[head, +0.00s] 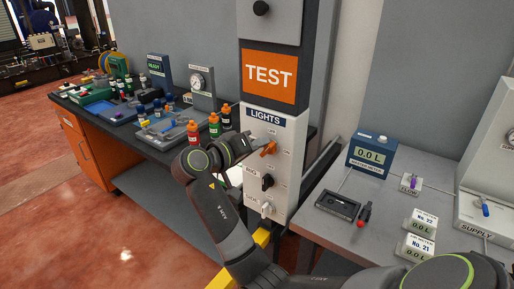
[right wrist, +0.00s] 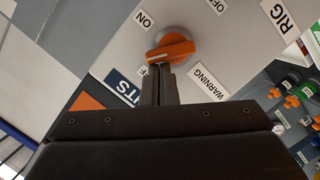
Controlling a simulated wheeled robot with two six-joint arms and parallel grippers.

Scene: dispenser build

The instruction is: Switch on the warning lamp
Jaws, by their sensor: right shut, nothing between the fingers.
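The white LIGHTS panel (head: 285,190) is on the post below an orange TEST sign. Its top knob is orange (head: 268,148). In the right wrist view this orange knob (right wrist: 176,47) sits beside the WARNING label (right wrist: 207,83). Its white mark points left, between the ON label (right wrist: 145,20) and a partly hidden label that seems to be OFF. My right gripper (right wrist: 158,72) is shut and empty, its tips at the edge of the knob; I cannot tell whether they touch. In the head view the gripper is just left of the knob. My left gripper is not in view.
Below the orange knob are a black knob (head: 267,182) and a white knob (head: 267,209). Small bottles (head: 214,126) stand on the dark bench at left, near my arm. A grey table at right holds meters (head: 371,152).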

